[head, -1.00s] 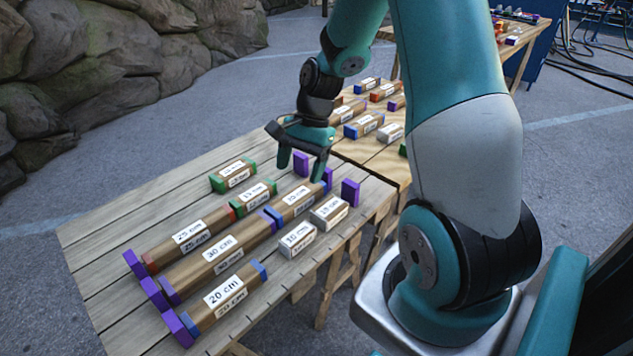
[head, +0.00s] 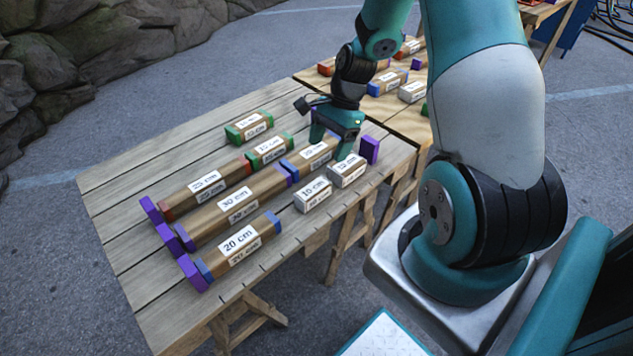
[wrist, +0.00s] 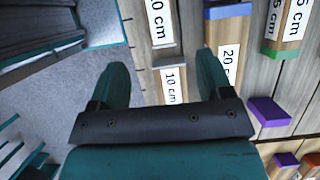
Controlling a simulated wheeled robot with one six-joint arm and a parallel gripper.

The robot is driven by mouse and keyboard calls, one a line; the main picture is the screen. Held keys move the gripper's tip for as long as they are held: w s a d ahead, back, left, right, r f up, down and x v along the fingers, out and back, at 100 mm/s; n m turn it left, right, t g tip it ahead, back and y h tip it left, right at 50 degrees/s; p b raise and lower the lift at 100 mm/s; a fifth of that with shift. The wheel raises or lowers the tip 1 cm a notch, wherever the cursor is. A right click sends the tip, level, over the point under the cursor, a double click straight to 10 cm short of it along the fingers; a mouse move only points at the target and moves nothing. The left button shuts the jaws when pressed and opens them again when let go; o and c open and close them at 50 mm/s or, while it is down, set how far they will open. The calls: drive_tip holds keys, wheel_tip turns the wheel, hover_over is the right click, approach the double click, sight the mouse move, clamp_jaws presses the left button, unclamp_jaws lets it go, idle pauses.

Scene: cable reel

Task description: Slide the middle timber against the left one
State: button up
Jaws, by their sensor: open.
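The near row on the plank table holds the left timber, a blue-ended 20 cm piece (head: 240,243), then a pale 10 cm piece (head: 313,194) in the middle, then another pale-ended piece (head: 347,171) at right. A gap separates the left and middle timbers. A smaller gap lies between the two pale pieces. My gripper (head: 327,150) is open and empty, pointing down above the right part of the rows. In the wrist view my fingers (wrist: 162,62) straddle the gap between the pale middle timber (wrist: 160,20) and the pale right timber (wrist: 172,88). Fingertip height is hard to tell.
Parallel rows lie behind: a 30 cm timber (head: 235,206) with a blue-ended one, and a 25 cm timber (head: 206,188) with a green-ended one (head: 268,150). Purple blocks (head: 192,272) stand at row ends, one at right (head: 370,150). The table's left boards are bare.

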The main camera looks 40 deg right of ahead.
sight(315, 187)
drive_tip(key=b+x, duration=0.1)
drive_tip(key=x, duration=1.2)
drive_tip(key=shift+b, duration=0.3)
